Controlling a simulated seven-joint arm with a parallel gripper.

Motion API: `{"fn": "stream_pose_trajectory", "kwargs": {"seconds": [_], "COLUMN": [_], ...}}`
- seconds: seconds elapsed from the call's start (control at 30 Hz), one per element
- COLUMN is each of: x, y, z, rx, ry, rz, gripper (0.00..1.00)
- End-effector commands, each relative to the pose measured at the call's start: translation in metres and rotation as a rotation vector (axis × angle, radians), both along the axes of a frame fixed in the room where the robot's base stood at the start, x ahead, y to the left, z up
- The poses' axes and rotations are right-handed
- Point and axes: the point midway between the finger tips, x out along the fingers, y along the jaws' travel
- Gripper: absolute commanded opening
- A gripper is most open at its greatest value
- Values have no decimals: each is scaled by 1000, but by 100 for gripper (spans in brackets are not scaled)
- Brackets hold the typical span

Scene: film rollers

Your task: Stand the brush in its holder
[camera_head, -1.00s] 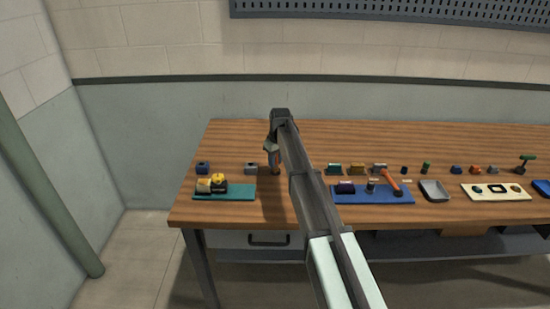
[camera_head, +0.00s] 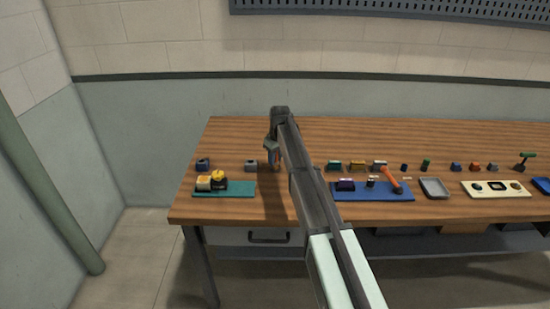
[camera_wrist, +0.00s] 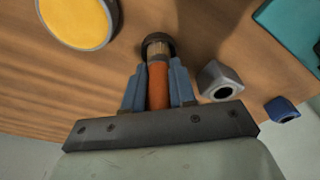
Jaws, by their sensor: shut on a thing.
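The brush has an orange handle (camera_wrist: 158,88) in the wrist view, with a tan section at its far end. My gripper (camera_wrist: 158,92) has its blue fingers shut on the handle, one on each side. A dark round rim (camera_wrist: 157,38) surrounds the tan end. I cannot tell whether it is part of the brush or a cup around it. In the head view my gripper (camera_head: 272,148) is low over the left part of the bench, and the brush is mostly hidden by my arm. Which object is the holder is not clear.
A grey block with a hole (camera_wrist: 220,82) sits close beside the brush, and a small blue block (camera_wrist: 282,110) beyond it. A yellow disc with a grey rim (camera_wrist: 78,18) is on the other side. A teal mat (camera_head: 240,190) and blue mat (camera_head: 400,196) carry small items.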

Motion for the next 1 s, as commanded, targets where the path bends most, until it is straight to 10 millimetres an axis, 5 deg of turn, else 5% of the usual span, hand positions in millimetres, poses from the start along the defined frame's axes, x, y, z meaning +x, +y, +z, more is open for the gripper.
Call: {"fn": "stream_pose_trajectory", "kwargs": {"seconds": [0.27,0.3,0.6,0.77,1.0], "x": [0,0,0,0,0], "y": [0,0,0,0,0], "z": [-1,-1,-1,-1,-1], "rx": [0,0,0,0,0], "ry": [0,0,0,0,0], "rz": [0,0,0,0,0], "gripper": [0,27,55,55,77]}}
